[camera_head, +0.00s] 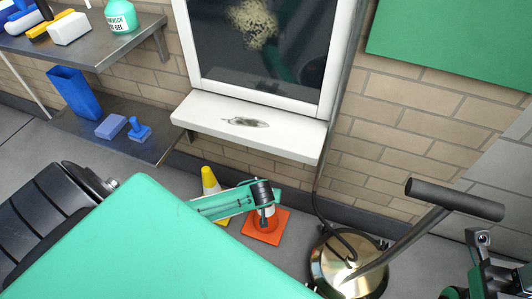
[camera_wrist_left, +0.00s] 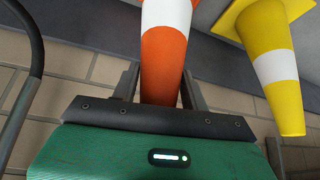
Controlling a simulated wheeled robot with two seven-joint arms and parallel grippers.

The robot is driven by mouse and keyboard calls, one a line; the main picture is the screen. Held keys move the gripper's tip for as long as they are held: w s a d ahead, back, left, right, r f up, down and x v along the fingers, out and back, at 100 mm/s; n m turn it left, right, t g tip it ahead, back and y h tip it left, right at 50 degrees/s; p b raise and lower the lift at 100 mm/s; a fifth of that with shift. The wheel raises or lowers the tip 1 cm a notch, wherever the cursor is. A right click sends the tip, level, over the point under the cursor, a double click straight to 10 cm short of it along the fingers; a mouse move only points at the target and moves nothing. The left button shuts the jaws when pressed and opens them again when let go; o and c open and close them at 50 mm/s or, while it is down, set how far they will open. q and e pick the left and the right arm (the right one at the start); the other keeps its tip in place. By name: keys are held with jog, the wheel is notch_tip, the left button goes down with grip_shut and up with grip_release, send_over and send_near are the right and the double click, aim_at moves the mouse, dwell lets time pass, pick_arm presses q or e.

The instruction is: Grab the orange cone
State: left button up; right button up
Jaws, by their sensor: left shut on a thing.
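The orange cone (camera_head: 265,229) with a white band stands on the floor below the white window sill. My left gripper (camera_head: 264,196) reaches down over it and is shut on its upper part. In the left wrist view, the orange cone (camera_wrist_left: 165,55) lies between the two dark fingers, its tip hidden behind the gripper body. In the head view, the gripper covers much of the cone's top. A dark and green part of my right arm (camera_head: 485,265) shows at the lower right edge; its fingers cannot be made out.
A yellow cone (camera_head: 209,182) with a white band stands close beside, also in the left wrist view (camera_wrist_left: 275,70). A round brass-coloured machine (camera_head: 340,270) with a long handle (camera_head: 455,199) stands to the right. The sill (camera_head: 250,127) juts out above. Metal shelves (camera_head: 100,130) hold cleaning items.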

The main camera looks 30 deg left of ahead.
pick_arm(q)
grip_shut()
jog(key=shift+r, duration=0.1)
